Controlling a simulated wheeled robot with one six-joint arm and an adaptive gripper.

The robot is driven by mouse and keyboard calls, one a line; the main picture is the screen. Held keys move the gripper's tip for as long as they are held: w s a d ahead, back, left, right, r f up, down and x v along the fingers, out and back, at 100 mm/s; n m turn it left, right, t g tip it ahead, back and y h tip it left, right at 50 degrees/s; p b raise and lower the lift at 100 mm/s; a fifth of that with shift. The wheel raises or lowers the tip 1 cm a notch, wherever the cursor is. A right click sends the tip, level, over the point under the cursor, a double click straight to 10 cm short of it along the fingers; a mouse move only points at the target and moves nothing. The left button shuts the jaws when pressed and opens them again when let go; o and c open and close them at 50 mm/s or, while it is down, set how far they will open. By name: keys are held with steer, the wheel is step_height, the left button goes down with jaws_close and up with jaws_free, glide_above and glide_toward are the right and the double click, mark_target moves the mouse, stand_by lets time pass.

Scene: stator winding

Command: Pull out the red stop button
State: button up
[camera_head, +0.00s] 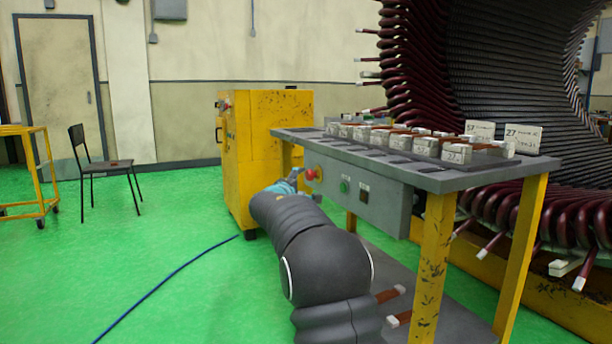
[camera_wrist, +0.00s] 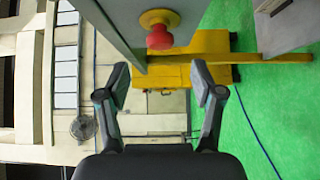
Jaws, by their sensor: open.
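The red stop button (camera_head: 312,174) sits on the grey front panel (camera_head: 385,198) of the table, at the panel's left end. In the wrist view the red button (camera_wrist: 159,37) stands out from a yellow round base (camera_wrist: 160,17). My gripper (camera_head: 294,176) is beside the button in the head view, and I cannot tell from there whether it touches. In the wrist view my gripper (camera_wrist: 161,86) is open and empty. Its two fingers are spread wide, and the button shows beyond the gap between them, apart from both fingertips.
A green button (camera_head: 344,186) and a small dark switch (camera_head: 364,193) are right of the red one. White labelled blocks (camera_head: 456,152) stand on the grey tabletop (camera_head: 430,178). A yellow cabinet (camera_head: 268,128) stands behind the table's left end. Green floor at left is open, crossed by a blue cable (camera_head: 165,277).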

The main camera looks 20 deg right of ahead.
mark_target(308, 176)
steer(key=p+x, duration=0.2)
steer(key=x, duration=0.7)
steer(key=shift+w+d+p, duration=0.3)
steer(key=shift+p, duration=0.05)
steer(key=shift+c, duration=0.3)
